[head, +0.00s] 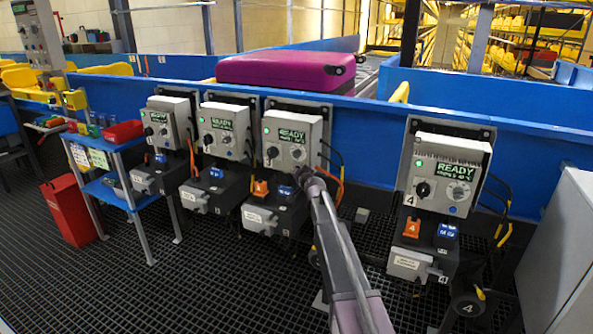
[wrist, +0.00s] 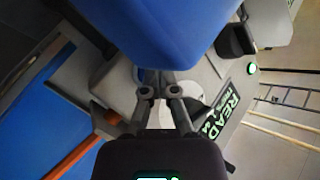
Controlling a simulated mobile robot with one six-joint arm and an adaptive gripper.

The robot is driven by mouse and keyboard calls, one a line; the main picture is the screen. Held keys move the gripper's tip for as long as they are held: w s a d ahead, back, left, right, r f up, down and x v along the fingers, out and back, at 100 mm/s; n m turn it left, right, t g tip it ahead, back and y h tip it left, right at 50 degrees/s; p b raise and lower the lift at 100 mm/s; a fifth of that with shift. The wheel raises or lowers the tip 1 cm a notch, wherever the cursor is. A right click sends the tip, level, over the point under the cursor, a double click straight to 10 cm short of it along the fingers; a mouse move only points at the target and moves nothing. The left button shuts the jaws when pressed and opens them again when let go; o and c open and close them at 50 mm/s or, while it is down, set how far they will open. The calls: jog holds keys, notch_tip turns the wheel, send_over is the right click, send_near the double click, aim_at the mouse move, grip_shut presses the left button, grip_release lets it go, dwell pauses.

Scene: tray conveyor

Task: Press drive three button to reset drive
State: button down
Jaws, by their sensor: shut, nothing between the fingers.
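The drive three unit (head: 310,128), third from the left, is a grey box with a lit green READY display, a black knob (head: 272,152) and a round pale button. Its READY face is tilted in the wrist view (wrist: 228,101), with the green lamp (wrist: 251,68) lit. My gripper (head: 304,172) is shut and empty at the unit's lower right. In the wrist view, the shut fingers (wrist: 161,92) lie in front of the round pale button (wrist: 193,106), partly hiding it. I cannot tell whether they touch it.
Similar units stand to the left (head: 222,129) and right (head: 448,172); the right one also shows READY. A blue conveyor wall (head: 370,131) runs behind, carrying a purple case (head: 285,70). A blue shelf (head: 105,190) and red bin (head: 68,212) stand left. The grated floor is open in front.

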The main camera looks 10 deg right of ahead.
aim_at(289, 187)
jog(key=shift+s, duration=0.1)
dwell(0.4)
jog(key=shift+s+a, duration=0.45)
jog(key=shift+s, duration=0.1)
jog(key=shift+s+a, duration=0.1)
jog(key=shift+s+a, duration=0.7)
jog(key=shift+s, duration=0.3)
jog(key=shift+s+a, duration=0.7)
jog(key=shift+s, duration=0.25)
jog(key=shift+s, duration=0.1)
